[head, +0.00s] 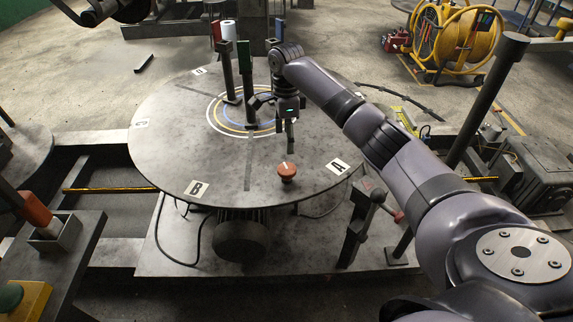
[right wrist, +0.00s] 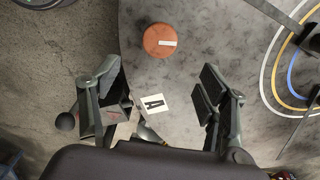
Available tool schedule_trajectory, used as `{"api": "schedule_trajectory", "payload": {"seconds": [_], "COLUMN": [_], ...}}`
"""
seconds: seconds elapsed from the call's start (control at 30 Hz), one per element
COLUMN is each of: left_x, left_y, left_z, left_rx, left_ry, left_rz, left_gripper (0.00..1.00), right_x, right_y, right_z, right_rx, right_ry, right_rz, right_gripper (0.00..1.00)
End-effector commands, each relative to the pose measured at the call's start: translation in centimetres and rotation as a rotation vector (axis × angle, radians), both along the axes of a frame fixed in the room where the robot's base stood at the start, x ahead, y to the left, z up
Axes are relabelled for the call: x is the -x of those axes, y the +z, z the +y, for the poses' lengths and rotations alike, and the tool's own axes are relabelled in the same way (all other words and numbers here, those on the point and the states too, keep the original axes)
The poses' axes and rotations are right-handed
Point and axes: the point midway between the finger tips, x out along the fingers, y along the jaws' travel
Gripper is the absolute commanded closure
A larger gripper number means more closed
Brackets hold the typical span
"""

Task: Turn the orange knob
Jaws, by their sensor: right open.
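The orange knob (head: 287,171) is a low round cap near the front edge of a round grey table (head: 170,150), between the labels B and A. In the right wrist view the knob (right wrist: 158,42) shows a white mark running to its right side. My right gripper (head: 290,146) points down over the table, above and a little behind the knob. In the right wrist view my right gripper (right wrist: 163,88) is open, with nothing between its fingers, and the knob lies beyond the fingertips. The gripper and the knob look apart.
Upright posts (head: 245,80) stand on the table behind my gripper, around coloured rings. A lever post (head: 358,225) stands at the front right of the table. The label A (head: 337,166) lies right of the knob. The table's left part is clear.

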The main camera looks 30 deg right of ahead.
Motion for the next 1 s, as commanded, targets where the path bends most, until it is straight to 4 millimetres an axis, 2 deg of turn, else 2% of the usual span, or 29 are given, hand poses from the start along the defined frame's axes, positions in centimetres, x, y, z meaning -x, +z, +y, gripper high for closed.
{"api": "schedule_trajectory", "payload": {"seconds": [0.3,0.5,0.7,1.0], "left_x": [0.0,0.0,-0.1,-0.1], "left_y": [0.8,0.9,0.9,0.9], "left_z": [0.0,-0.1,-0.1,-0.1], "left_rx": [0.001,0.001,0.001,0.001], "left_ry": [-0.002,-0.002,-0.002,-0.001], "left_rz": [0.0,-0.001,-0.002,-0.003], "left_gripper": [0.31,0.31,0.31,0.31], "right_x": [0.2,0.2,0.2,0.2], "right_y": [-7.0,-10.2,-11.6,-11.7], "right_z": [0.1,0.1,0.1,0.1], "right_rx": [0.0,0.0,0.0,0.0], "right_ry": [0.002,0.002,0.003,0.003], "right_rz": [0.003,0.002,0.0,-0.001], "right_gripper": [0.31,0.31,0.31,0.32]}}
